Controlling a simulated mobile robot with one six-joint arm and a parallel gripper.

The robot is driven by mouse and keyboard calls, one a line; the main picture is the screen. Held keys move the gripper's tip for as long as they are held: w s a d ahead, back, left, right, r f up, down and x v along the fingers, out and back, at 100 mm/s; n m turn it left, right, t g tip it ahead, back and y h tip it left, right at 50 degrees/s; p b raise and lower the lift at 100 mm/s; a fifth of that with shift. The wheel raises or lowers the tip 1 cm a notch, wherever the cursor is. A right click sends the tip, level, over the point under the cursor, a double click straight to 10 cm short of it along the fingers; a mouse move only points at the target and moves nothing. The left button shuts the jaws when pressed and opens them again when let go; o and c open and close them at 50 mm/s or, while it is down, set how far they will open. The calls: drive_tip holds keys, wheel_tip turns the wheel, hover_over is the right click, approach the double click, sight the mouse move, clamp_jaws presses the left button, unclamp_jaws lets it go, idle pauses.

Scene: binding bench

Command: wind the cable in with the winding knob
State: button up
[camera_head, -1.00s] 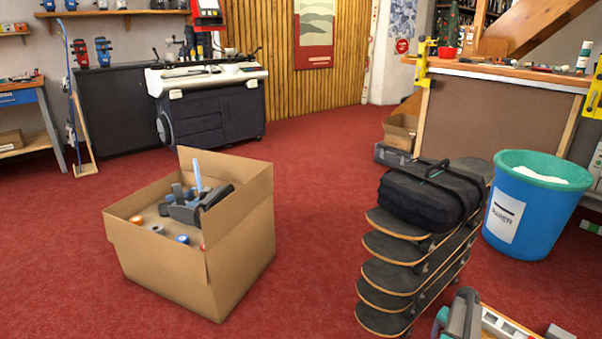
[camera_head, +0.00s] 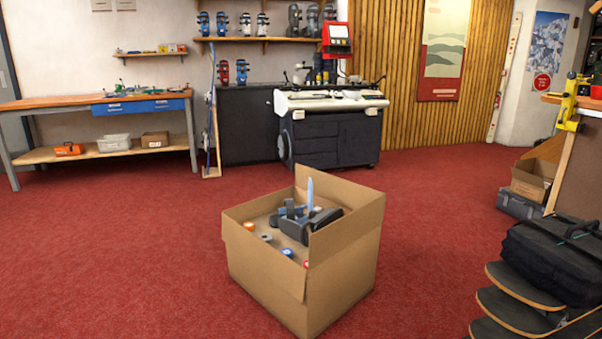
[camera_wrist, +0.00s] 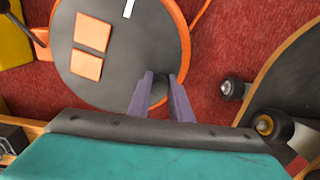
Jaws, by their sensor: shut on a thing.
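In the wrist view, a cable reel (camera_wrist: 115,65) shows as a round dark grey disc with an orange rim, two orange square patches and a white mark. My gripper (camera_wrist: 160,80) reaches over the lower right part of the disc. Its two fingers are shut on the small dark winding knob (camera_wrist: 159,89), which is mostly hidden between them. A stretch of orange cable (camera_wrist: 200,14) lies on the red floor beyond the reel's upper right. The reel and my gripper are not visible in the head view.
A skateboard (camera_wrist: 285,70) with wheels is close right of the reel. In the head view, an open cardboard box (camera_head: 345,260) stands mid-floor. Stacked skateboards (camera_head: 515,312) bear a black bag (camera_head: 550,262) at right. A workbench (camera_head: 90,103) is back left; red carpet is clear left.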

drive_tip(key=shift+w, duration=0.2)
drive_tip(key=shift+d, duration=0.3)
drive_tip(key=shift+s+d+p, duration=0.2)
drive_tip(key=shift+d+p, duration=0.7)
drive_tip(key=shift+d, duration=0.45)
drive_tip(key=o, duration=1.9)
drive_tip(key=shift+s, duration=0.1)
drive_tip(key=shift+o, duration=0.2)
drive_tip(key=shift+a, duration=0.1)
wheel_tip(320, 180, up, 7)
drive_tip(key=p, duration=0.5)
